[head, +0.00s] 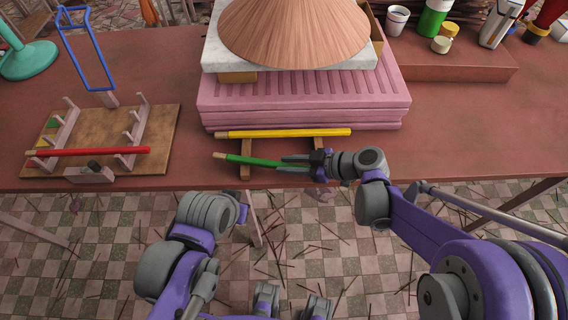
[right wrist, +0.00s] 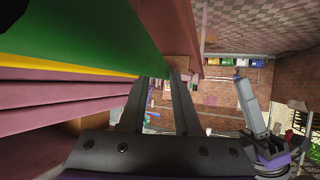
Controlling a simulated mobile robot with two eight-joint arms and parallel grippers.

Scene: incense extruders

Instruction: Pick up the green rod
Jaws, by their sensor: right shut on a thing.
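The green rod (head: 252,160) has a pale tip at its left end and lies near the table's front edge, in front of the pink stacked slabs. My right gripper (head: 292,163) is shut on the rod's right part, which the fingers partly hide. In the right wrist view the green rod (right wrist: 70,35) looms large at upper left and runs to between the fingertips (right wrist: 158,82). Whether the rod is clear of its wooden supports (head: 245,172) cannot be told. My left arm shows at the lower left, but I cannot make out its gripper.
A yellow rod (head: 285,133) lies just behind the green rod, close to the pink slabs (head: 300,105). A red rod (head: 90,152) rests across a pegged wooden rack (head: 150,150) at left. Cups and bottles stand at the back right. The table's front edge is close below.

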